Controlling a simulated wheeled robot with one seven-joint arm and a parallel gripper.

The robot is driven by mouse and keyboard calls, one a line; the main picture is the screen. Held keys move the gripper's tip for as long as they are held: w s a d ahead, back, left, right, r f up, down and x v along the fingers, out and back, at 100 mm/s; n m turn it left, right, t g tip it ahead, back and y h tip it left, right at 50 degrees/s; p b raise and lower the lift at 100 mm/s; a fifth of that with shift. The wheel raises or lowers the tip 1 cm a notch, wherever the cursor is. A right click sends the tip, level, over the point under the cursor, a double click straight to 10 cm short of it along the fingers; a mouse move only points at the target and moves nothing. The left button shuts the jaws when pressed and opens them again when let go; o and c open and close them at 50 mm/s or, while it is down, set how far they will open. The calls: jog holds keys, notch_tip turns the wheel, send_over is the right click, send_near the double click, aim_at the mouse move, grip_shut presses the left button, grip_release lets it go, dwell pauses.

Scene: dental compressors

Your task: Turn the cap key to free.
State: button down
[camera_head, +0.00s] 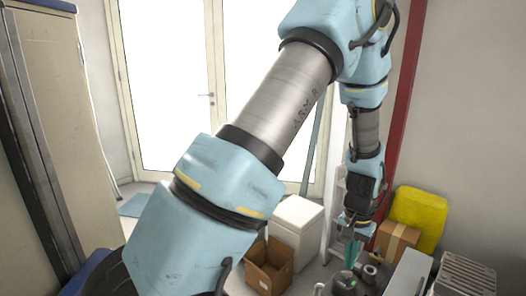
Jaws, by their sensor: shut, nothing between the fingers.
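My gripper (351,258) hangs at the end of my arm at the lower right, pointing down with its fingers together and nothing visible between them. Just below it are dark, rounded machine parts (345,281), small in the picture, with a small green spot. A pale, round-topped piece (319,289) stands to their left at the bottom edge. I cannot make out the cap key or which way it is turned. I cannot tell whether my fingertips touch anything below.
An open cardboard box (268,268) and a white bin (298,222) stand left of my gripper. A yellow container (418,216), a cardboard carton (396,241) and a grey finned unit (466,276) are on the right. A beige cabinet (66,120) stands at left.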

aim_at(346, 274)
jog(key=f+n+b, duration=0.1)
jog(key=f+n, duration=0.1)
jog(key=n, duration=0.2)
jog(key=f+n+b, duration=0.2)
jog(key=n, duration=0.1)
jog(key=d+f+n+b, duration=0.1)
jog(key=f+n+b, duration=0.1)
jog(key=n, duration=0.2)
jog(key=shift+s+n, duration=0.15)
jog(key=shift+n, duration=0.15)
jog(key=shift+w, duration=0.6)
dwell(1.0)
jog(key=shift+d+p, duration=0.3)
jog(key=shift+p, duration=0.3)
dwell(0.3)
jog(key=shift+w+d+p, duration=0.2)
jog(key=shift+d+p, duration=0.25)
jog(key=shift+p, duration=0.35)
dwell(0.4)
